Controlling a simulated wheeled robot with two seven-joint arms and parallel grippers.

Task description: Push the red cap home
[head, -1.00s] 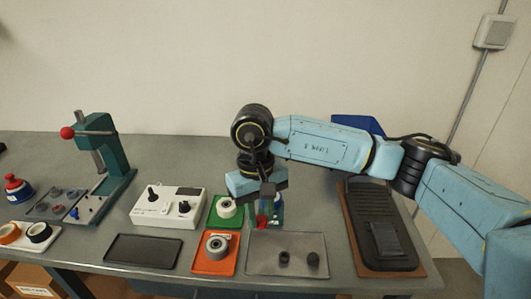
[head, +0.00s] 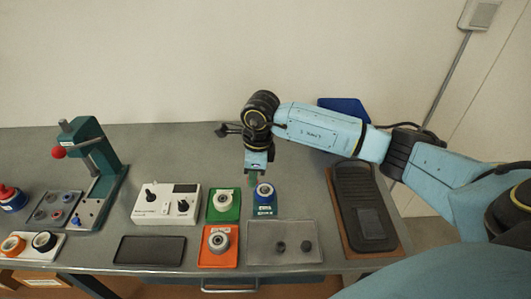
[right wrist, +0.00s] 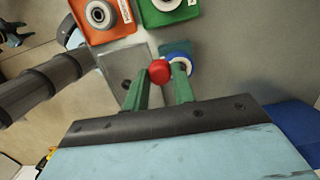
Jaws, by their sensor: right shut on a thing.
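In the right wrist view a round red cap (right wrist: 160,72) sits between the green fingertips of my right gripper (right wrist: 162,78), which is shut on it. In the head view this gripper (head: 254,178) is above the back of the bench, and the cap is hidden there. Just beyond the cap in the right wrist view is a white part with a blue ring (right wrist: 179,59). In the head view that part (head: 264,191) stands on a small blue plate (head: 264,210), in front of the gripper. My left gripper is not in view.
Near the blue plate are a green plate (head: 215,215), an orange plate (head: 210,260) and a grey tray (head: 300,232) with two dark parts. A white control box (head: 150,212), a black tray (head: 150,250) and a green press (head: 95,150) stand left. A brown-edged black mat (head: 355,190) lies right.

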